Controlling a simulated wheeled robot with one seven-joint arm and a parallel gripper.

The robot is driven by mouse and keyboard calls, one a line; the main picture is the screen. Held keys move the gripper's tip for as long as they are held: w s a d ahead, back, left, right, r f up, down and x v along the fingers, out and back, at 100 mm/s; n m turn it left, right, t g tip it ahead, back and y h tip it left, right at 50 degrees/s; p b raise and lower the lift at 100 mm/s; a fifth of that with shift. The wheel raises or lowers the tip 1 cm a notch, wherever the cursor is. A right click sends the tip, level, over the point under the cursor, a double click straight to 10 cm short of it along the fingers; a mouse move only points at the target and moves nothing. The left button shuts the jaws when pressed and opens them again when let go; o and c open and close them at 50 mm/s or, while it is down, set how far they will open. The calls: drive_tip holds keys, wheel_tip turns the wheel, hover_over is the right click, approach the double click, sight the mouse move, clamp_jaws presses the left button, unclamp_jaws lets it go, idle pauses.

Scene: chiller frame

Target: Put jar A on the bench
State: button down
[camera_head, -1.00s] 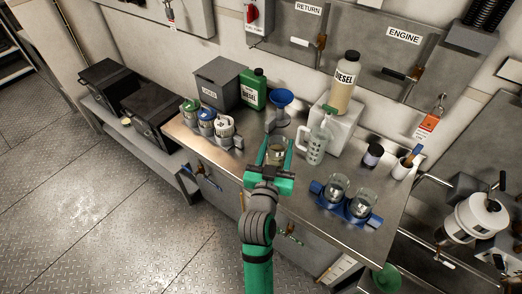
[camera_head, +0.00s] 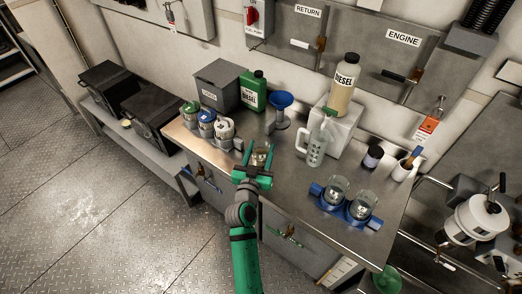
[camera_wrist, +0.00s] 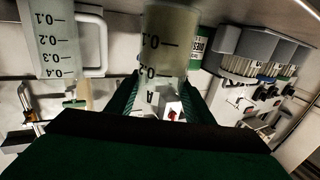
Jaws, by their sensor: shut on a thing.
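Jar A (camera_wrist: 165,50) is a clear glass jar with volume marks and an "A" low on its side. It stands between the two green fingers in the wrist view. In the head view the jar (camera_head: 261,157) is small and partly hidden by my gripper (camera_head: 258,160), which is shut on it. The jar is over the front part of the steel bench (camera_head: 287,170), left of the measuring jug. I cannot tell whether its base touches the bench.
A measuring jug (camera_head: 316,146) and blue funnel (camera_head: 281,108) stand behind my gripper. A blue holder (camera_head: 343,206) with two glass jars is at right. The bench between the gripper and the holder is clear.

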drive_tip(key=shift+f, duration=0.25)
drive_tip(key=c, duration=0.9)
unclamp_jaws()
